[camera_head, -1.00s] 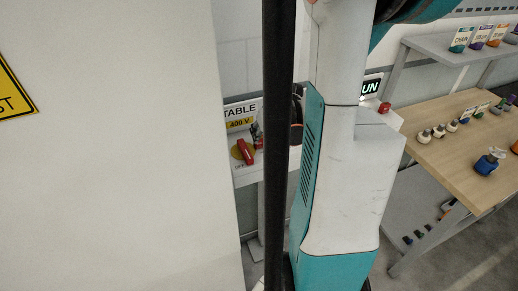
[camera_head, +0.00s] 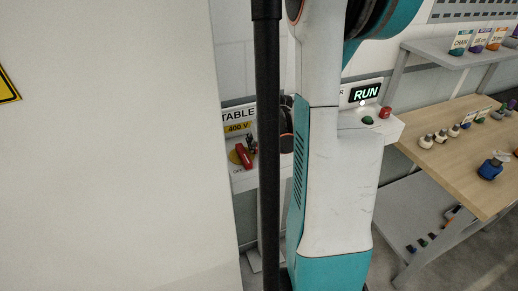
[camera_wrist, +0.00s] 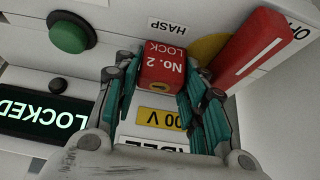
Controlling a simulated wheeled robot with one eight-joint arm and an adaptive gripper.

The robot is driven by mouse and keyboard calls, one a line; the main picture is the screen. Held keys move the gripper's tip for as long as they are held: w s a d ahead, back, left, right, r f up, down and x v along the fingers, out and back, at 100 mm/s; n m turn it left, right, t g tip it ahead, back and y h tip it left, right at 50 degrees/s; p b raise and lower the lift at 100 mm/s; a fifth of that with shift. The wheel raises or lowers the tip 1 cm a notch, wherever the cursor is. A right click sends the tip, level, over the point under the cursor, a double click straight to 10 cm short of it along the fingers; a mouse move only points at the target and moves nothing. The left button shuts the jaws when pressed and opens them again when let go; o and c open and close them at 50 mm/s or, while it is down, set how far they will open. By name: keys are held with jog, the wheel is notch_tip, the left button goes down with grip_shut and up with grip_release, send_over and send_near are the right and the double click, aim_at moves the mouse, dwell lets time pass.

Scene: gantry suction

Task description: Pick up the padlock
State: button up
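The red padlock (camera_wrist: 163,68), marked "No. 2 LOCK", shows in the wrist view near the "HASP" label, upside down in the picture. My gripper (camera_wrist: 163,82) has its teal fingers spread on either side of the padlock's body. The left finger looks slightly apart from it; the right finger overlaps its edge in the picture, and I cannot tell whether it touches. In the head view my gripper (camera_head: 287,128) is partly hidden by a dark post and my arm. The padlock's hold on the hasp is unclear.
A red switch handle (camera_wrist: 262,50) lies close beside the padlock on the panel; it also shows in the head view (camera_head: 243,156). A green button (camera_wrist: 69,33) and a lit display (camera_wrist: 40,112) are on the other side. A wooden table (camera_head: 450,160) with small bottles stands right.

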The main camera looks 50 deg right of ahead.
jog(key=c, duration=0.4)
